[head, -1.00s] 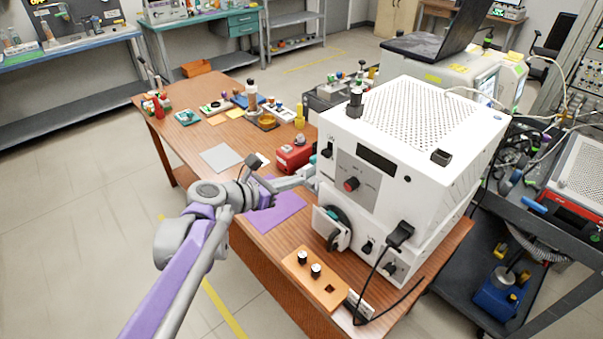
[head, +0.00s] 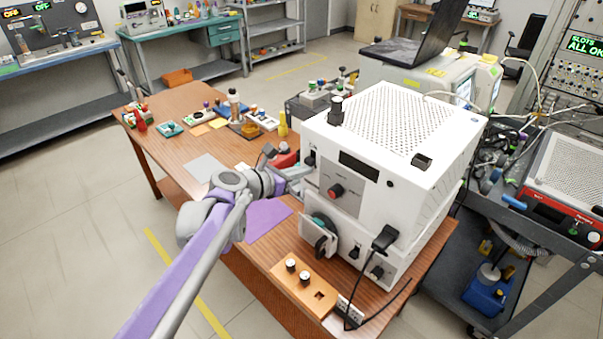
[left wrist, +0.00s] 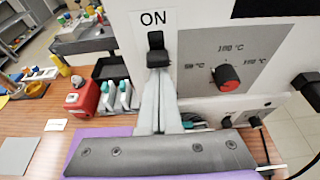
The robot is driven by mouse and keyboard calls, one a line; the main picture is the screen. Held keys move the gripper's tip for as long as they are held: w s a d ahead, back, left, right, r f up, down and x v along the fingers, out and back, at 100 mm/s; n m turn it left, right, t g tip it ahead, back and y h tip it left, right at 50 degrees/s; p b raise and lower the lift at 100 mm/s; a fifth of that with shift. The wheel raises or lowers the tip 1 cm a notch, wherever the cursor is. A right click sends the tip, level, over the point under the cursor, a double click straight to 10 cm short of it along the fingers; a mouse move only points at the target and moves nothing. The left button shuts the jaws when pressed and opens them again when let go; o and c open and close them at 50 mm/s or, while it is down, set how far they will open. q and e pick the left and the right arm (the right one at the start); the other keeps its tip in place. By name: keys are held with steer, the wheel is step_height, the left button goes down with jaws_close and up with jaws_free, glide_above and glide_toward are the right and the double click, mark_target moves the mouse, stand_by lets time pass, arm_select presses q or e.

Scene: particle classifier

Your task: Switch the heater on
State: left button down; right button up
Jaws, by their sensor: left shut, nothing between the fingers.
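I cannot tell the switch's position. My left gripper (left wrist: 158,76) is shut and empty, its fingertips just below the switch, very near or touching it. In the head view the left gripper (head: 308,171) is at the heater's left front edge. My right gripper is not in view.
A red box (head: 285,158) is behind my gripper. A purple mat (head: 262,220) and an orange block (head: 300,285) lie on the wooden table. A black cable hangs at the front.

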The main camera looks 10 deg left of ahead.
arm_select(q)
steer(key=shift+r+p, duration=0.9)
steer(key=shift+r, duration=0.6)
steer(key=shift+f, duration=0.2)
steer(key=shift+f+b, duration=0.3)
steer(key=shift+b, duration=0.05)
steer(key=s+a+b, duration=0.1)
steer(key=s+a, duration=0.4)
steer(key=s, duration=0.3)
steer(key=shift+a+b, duration=0.15)
steer(key=shift+b, duration=0.25)
